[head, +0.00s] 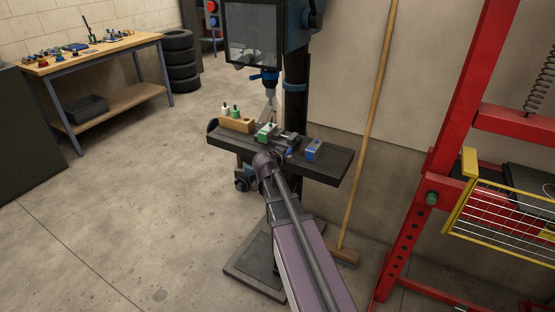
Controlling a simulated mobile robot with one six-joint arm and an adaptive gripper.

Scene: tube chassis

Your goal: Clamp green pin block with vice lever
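A green block (266,131) with a small pin on top sits near the middle of the dark drill-press table (335,166). Grey metal parts (288,139), possibly the vice, lie just right of it. A small blue part (289,152) shows beside my wrist; I cannot tell if it is the vice lever. A blue block (313,149) with a pin stands further right. My arm reaches up from the bottom, and its end with my gripper (268,163) is at the table's front edge, just below the green block. The fingers are too small and hidden to read.
A wooden holder (237,125) with green and white pieces stands at the table's left end. The drill chuck (270,86) hangs above. A broom (367,125) leans on the wall at right, near a red press frame (443,140).

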